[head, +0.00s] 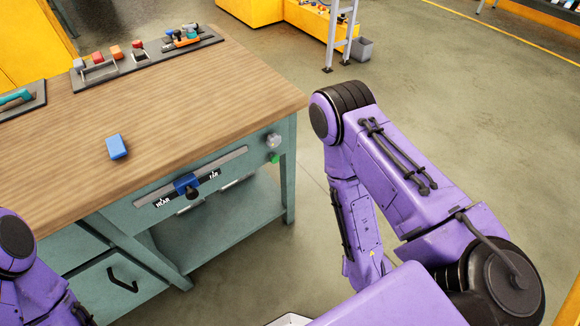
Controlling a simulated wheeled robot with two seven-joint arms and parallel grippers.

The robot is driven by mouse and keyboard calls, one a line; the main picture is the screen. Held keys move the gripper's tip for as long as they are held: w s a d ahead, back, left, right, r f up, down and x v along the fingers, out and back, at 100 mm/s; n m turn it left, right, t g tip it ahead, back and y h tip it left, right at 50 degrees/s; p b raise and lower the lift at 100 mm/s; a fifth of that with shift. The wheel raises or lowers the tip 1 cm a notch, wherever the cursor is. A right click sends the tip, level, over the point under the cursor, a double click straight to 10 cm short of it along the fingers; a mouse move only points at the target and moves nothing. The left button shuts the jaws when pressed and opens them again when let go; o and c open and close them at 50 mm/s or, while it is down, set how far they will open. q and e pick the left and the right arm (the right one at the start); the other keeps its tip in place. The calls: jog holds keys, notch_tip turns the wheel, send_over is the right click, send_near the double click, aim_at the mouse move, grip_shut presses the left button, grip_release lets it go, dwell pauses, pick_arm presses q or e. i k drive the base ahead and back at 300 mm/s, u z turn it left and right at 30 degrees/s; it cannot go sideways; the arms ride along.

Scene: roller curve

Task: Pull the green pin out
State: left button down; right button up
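The small green pin (274,158) is on the teal front of the workbench, near its right corner. It sits just below a round grey knob (274,141). How deep the pin sits is too small to tell. My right arm stands to the right of the bench, apart from the pin, and its gripper is out of sight. My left arm shows only in part at the lower left edge, and its gripper is also out of sight.
Left of the pin, a metal rail (225,163) carries a blue slider (187,184) with a black knob. A blue block (116,147) lies on the wooden bench top (190,100). A tool tray (145,62) lines the back edge.

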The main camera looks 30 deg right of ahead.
aim_at(274, 158)
jog(key=z, duration=0.7)
jog(key=i, duration=0.5)
jog(key=u, duration=1.15)
